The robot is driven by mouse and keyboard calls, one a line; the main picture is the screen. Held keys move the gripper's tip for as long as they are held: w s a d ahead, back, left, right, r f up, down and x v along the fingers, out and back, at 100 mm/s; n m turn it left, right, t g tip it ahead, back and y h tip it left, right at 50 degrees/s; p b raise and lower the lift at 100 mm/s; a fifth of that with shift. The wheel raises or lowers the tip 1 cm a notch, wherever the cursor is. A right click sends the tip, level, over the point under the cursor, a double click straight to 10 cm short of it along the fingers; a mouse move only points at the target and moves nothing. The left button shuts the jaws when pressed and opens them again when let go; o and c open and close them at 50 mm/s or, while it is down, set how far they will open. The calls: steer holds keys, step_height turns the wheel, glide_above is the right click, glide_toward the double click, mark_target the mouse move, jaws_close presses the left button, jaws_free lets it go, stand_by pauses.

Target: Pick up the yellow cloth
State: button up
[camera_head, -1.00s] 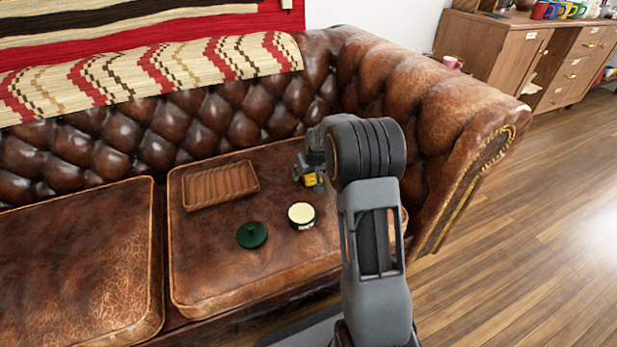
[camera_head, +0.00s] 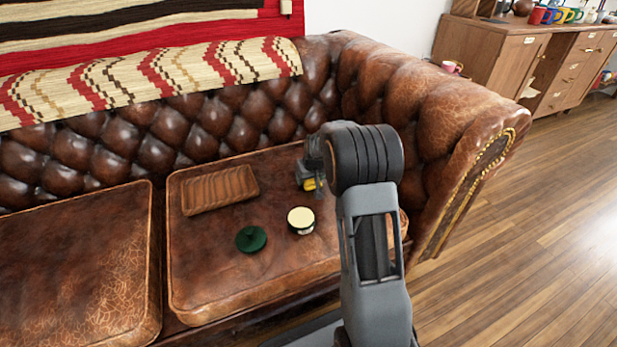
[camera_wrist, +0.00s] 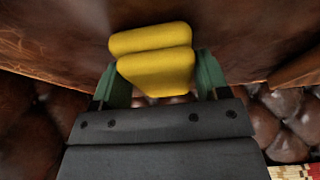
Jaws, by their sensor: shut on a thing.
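The yellow cloth (camera_wrist: 155,60) is a folded, thick pad in the wrist view, between the two green fingers of my gripper (camera_wrist: 158,82). The fingers are shut on its sides. In the head view a small part of the cloth (camera_head: 309,185) shows below my gripper (camera_head: 312,178), over the right seat cushion (camera_head: 230,290) of the brown leather sofa. My arm hides much of it there. I cannot tell whether the cloth still touches the cushion.
A brown wooden tray (camera_head: 220,190), a dark green lid-like disc (camera_head: 251,239) and a round tin with a cream top (camera_head: 301,219) sit on the same cushion. The sofa's tufted back (camera_head: 190,125) and right armrest (camera_head: 430,110) stand close around my gripper.

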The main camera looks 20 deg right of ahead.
steer(key=shift+r+p, duration=0.3)
steer(key=shift+r, duration=0.25)
steer(key=p+v, duration=0.1)
steer(key=v, duration=0.2)
steer(key=shift+w+r+p, duration=0.25)
steer(key=shift+r+p, duration=0.05)
steer(key=shift+p, duration=0.05)
steer(key=s+a+r+p, duration=0.1)
steer(key=s+r+p, duration=0.1)
steer(key=s, duration=0.2)
steer(key=s+a+r+p, duration=0.1)
steer(key=s+a+r, duration=0.1)
steer(key=s+r, duration=0.1)
steer(key=s+a+r+p, duration=0.2)
steer(key=s+r, duration=0.1)
steer(key=s, duration=0.2)
steer(key=shift+s+r+p, duration=0.2)
steer(key=shift+r+p, duration=0.05)
steer(key=shift+p, duration=0.1)
steer(key=o, duration=0.3)
steer(key=shift+c, duration=1.1)
